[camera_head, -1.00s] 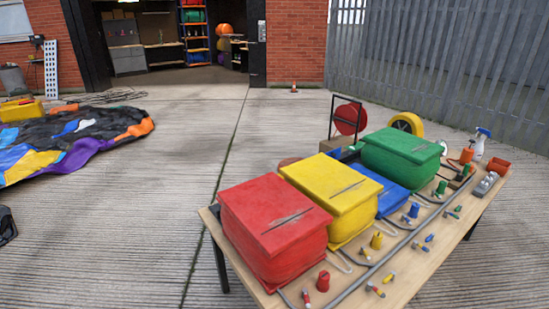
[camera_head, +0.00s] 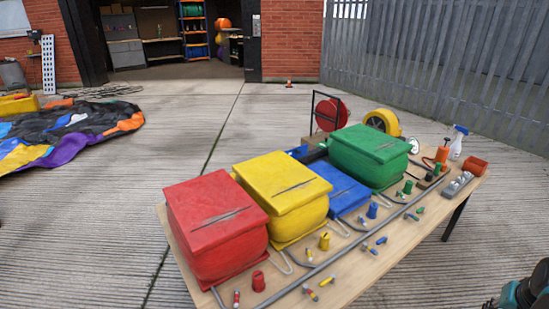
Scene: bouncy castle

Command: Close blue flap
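A blue box (camera_head: 341,188) sits between the yellow box and the green box on the wooden table. Its visible blue top is lower than the lids of its neighbours. A smaller blue piece (camera_head: 298,152) shows behind the yellow box, beside a dark gap. I cannot tell how this piece joins the box, and the box's rear is partly hidden. No fingers of my gripper show. A dark and teal shape at the bottom right edge may be part of my arm.
The table (camera_head: 375,275) also holds a red box (camera_head: 212,225), a yellow box (camera_head: 283,190) and a green box (camera_head: 370,152) with slotted lids. Small coloured caps, a spray bottle (camera_head: 458,143) and an orange cup (camera_head: 476,165) stand around them. Open concrete lies left of the table.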

